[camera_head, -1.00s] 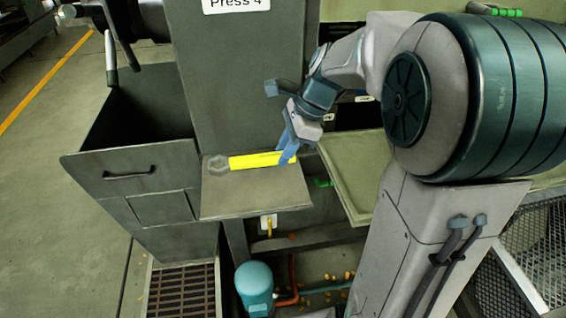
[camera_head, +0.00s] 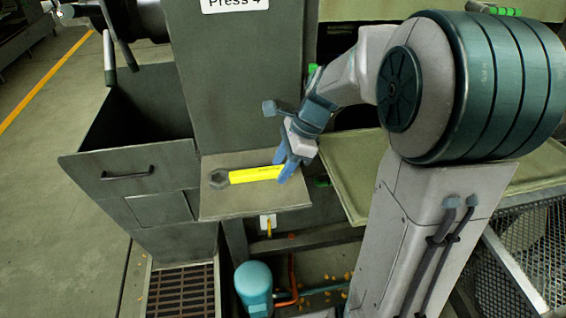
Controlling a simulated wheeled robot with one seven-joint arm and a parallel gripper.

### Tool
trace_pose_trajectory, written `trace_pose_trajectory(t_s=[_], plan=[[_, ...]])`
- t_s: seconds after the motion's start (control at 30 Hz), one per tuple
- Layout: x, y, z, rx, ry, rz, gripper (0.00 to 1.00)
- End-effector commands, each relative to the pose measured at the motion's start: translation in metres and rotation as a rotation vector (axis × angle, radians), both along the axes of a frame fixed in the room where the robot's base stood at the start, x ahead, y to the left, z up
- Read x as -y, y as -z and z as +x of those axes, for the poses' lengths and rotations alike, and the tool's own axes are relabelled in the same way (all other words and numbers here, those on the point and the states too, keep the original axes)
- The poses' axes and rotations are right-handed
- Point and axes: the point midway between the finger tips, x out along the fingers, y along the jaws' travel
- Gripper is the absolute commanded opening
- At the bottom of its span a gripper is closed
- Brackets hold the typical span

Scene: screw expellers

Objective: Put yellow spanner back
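The yellow spanner (camera_head: 254,176) has a long yellow handle and a dark grey ring-like head at its left end. It lies roughly level across the small grey shelf (camera_head: 255,203) on the front of the press. I cannot tell whether it rests on the shelf or is just above it. My gripper (camera_head: 283,172) reaches in from the upper right, its blue fingers shut on the right end of the handle. The fingers hide that end.
The grey press column with a "Press 4" sign (camera_head: 236,3) stands behind the shelf. An open grey bin (camera_head: 125,180) is to the left. A pale tray (camera_head: 345,180) is to the right. A teal motor (camera_head: 254,285) and pipes are below.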

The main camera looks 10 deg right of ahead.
Motion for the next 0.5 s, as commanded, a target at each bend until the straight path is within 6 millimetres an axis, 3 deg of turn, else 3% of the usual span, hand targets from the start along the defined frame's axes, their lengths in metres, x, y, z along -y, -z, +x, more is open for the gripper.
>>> trace_pose_trajectory(t_s=[0.27,0.5], plan=[[0.005,-0.013,0.001,0.004,0.002,-0.001,0.45],[0.026,-0.058,0.0,0.004,0.002,-0.001,0.45]])
